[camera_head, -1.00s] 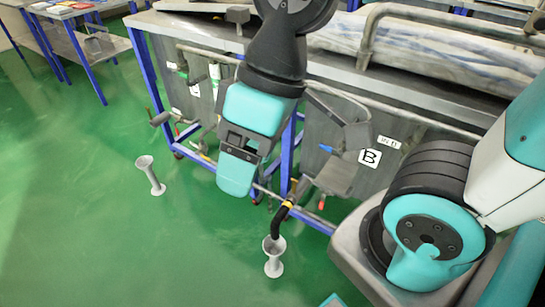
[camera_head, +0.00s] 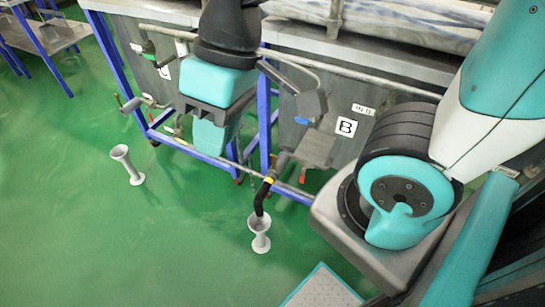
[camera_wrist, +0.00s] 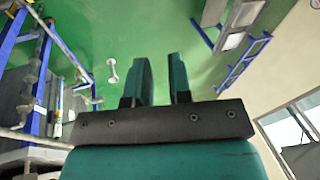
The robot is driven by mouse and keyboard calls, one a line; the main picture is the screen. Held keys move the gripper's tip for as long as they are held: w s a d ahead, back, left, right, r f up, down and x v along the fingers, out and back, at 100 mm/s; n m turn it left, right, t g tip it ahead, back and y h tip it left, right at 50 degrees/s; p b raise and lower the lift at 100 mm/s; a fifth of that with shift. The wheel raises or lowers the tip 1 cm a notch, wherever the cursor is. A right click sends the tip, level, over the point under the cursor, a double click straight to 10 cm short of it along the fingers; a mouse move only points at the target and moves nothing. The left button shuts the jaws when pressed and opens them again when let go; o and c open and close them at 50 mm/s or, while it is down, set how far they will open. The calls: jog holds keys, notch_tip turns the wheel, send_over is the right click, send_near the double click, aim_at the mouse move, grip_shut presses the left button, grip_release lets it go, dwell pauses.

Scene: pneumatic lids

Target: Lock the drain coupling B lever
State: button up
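The tank panel marked B (camera_head: 346,127) is right of centre in the head view. Below it, a drain coupling (camera_head: 281,163) joins a black hose with a yellow band (camera_head: 267,182). The hose bends down to a pale floor funnel (camera_head: 260,233). A small red piece (camera_head: 302,179) shows beside the coupling; I cannot tell whether it is the lever. My gripper (camera_head: 210,135) hangs left of coupling B, apart from it in the picture, its tips partly hidden. In the wrist view my gripper (camera_wrist: 160,75) has two teal fingers apart, with nothing between them.
A panel marked C (camera_head: 165,70) and its piping stand at the left. Blue frame legs (camera_head: 264,115) and a low blue rail (camera_head: 200,153) run along the tanks. A second funnel (camera_head: 126,165) stands on the open green floor. Grey flat brackets (camera_head: 312,148) jut out near B.

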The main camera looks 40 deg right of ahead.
aim_at(273, 156)
jog(key=w+d+f+m+b, duration=0.1)
jog(key=w+f+m, duration=0.1)
jog(key=f, duration=0.1)
jog(key=w+d+f+m+h+b, duration=0.1)
jog(key=w+f+m, duration=0.1)
jog(key=w+f, duration=0.1)
jog(key=w+d+f+m+h+b, duration=0.1)
jog(key=w+f+m, duration=0.1)
jog(key=f, duration=0.2)
jog(key=shift+w+f, duration=0.35)
jog(key=shift+w, duration=0.05)
grip_shut()
jog(key=w+d+f+m+t+h+b, duration=0.1)
jog(key=w+d+f+m+h+b, duration=0.2)
jog(key=f, duration=0.7)
jog(key=w+d+f+m+t+h+b, duration=0.1)
jog(key=w+d+f+m+h+b, duration=0.3)
jog(key=d+f, duration=0.4)
jog(key=w+d+f+m+t+h+b, duration=0.1)
jog(key=w+d+f+m+h+b, duration=0.2)
jog(key=f, duration=1)
jog(key=w+d+m+h, duration=0.2)
jog(key=d+m, duration=0.1)
jog(key=shift+f+m+t+b, duration=0.2)
jog(key=shift+m+t+b, duration=0.1)
jog(key=shift+m+b, duration=0.1)
jog(key=x, duration=1.4)
jog(key=shift+d+r+b, duration=0.15)
jog(key=shift+r+b, duration=0.05)
jog(key=shift+b, duration=0.2)
